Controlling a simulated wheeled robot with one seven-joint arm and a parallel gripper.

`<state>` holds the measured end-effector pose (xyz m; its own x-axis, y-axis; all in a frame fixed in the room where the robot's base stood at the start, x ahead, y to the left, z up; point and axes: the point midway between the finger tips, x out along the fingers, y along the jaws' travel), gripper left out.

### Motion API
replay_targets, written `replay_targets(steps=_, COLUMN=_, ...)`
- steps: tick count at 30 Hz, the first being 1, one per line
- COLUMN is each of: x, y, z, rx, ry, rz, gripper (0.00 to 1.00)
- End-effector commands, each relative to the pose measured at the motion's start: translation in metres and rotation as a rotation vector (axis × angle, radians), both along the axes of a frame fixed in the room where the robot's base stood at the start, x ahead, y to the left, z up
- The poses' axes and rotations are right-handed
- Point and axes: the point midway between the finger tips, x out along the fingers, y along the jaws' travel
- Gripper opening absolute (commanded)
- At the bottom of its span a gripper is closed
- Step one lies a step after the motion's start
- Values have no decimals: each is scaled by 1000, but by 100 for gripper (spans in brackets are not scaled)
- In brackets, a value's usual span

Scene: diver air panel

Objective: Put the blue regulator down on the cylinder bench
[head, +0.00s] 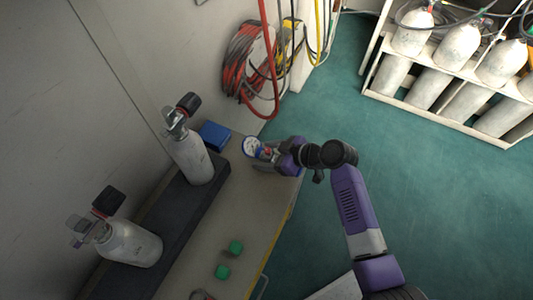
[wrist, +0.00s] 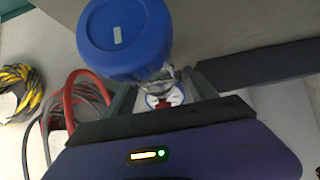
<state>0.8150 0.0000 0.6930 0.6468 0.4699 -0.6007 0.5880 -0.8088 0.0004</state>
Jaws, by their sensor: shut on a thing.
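My gripper (head: 272,152) is shut on the blue regulator (head: 254,147), at the far right end of the cylinder bench (head: 238,203). In the wrist view the regulator (wrist: 125,38) shows a large round blue knob, a metal body and a small white-faced gauge between the fingers of my gripper (wrist: 165,95). The bench has a beige top with a dark raised strip along the wall side. The regulator appears over the bench top's far end; I cannot tell whether it touches the surface.
Two grey cylinders with black-knobbed valves stand on the dark strip (head: 191,157) (head: 130,243). A blue block (head: 214,135) lies beyond the nearer-centre cylinder. Two green blocks (head: 235,247) (head: 222,271) lie on the bench front. Coiled hoses (head: 246,58) hang on the wall. A rack (head: 455,115) holds several cylinders.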

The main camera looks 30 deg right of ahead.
Motion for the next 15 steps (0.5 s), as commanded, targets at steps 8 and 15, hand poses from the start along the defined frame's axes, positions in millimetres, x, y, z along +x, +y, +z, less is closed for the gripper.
replay_targets(steps=8, x=1, y=-1, z=1, rx=0, ry=-4, rz=-1, gripper=0)
replay_targets(steps=15, x=1, y=0, z=-4, rx=0, ry=-4, rz=-1, gripper=0)
